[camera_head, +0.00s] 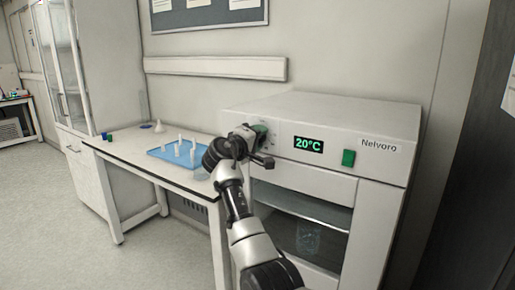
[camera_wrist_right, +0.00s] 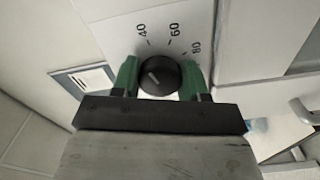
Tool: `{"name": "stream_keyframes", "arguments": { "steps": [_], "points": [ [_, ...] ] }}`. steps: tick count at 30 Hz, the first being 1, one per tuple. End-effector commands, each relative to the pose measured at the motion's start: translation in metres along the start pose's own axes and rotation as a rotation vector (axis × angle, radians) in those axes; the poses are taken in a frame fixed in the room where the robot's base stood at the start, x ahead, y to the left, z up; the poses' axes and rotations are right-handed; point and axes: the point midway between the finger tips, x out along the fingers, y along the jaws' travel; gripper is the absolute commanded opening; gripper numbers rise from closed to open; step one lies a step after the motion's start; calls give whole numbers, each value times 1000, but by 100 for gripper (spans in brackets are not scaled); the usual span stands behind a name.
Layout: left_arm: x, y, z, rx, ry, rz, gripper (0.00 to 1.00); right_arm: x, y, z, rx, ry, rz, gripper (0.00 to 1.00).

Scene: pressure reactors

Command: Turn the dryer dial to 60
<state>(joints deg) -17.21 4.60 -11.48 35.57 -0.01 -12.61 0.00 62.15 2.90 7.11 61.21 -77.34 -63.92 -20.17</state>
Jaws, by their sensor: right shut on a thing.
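The dryer (camera_head: 390,118) is a white cabinet with a green display (camera_head: 308,144) reading 20°C. Its dial (camera_wrist_right: 160,77) is a round black knob with a white pointer line. In the right wrist view the pointer aims up and left, to the left of the 40 mark; 40, 60 and 80 are printed around the knob. My right gripper (camera_wrist_right: 159,72) has its green fingers on both sides of the dial and is shut on it. In the head view my right gripper (camera_head: 256,136) covers the dial. My left gripper is not in view.
A green switch (camera_head: 348,158) sits right of the display. The dryer's glass door (camera_head: 305,210) is below, with a glass vessel behind it. On the left, a white table (camera_head: 125,150) bears a blue tray (camera_head: 160,153) with several small white pieces.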

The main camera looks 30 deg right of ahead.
Motion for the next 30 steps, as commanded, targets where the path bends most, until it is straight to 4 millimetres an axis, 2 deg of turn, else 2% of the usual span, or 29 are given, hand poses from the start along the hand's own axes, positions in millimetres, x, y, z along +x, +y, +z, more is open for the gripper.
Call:
{"name": "stream_keyframes", "arguments": {
  "steps": [1, 10, 12, 18, 24, 30],
  "points": [
    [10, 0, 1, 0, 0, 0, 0, 0, -7, 2, 41, -2, -3, 20],
    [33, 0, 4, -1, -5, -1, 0, 0, -6, 2, 325, -4, -3, 20],
    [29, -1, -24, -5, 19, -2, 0, 0, -7, 2, 390, -4, -4, 20],
    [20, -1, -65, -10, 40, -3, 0, 0, -7, 1, 557, -4, -4, 20],
    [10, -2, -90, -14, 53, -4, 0, 0, -7, 1, 685, -5, -4, 20],
    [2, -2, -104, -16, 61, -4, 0, 0, -6, 1, 765, -6, -4, 20]
  ]
}}
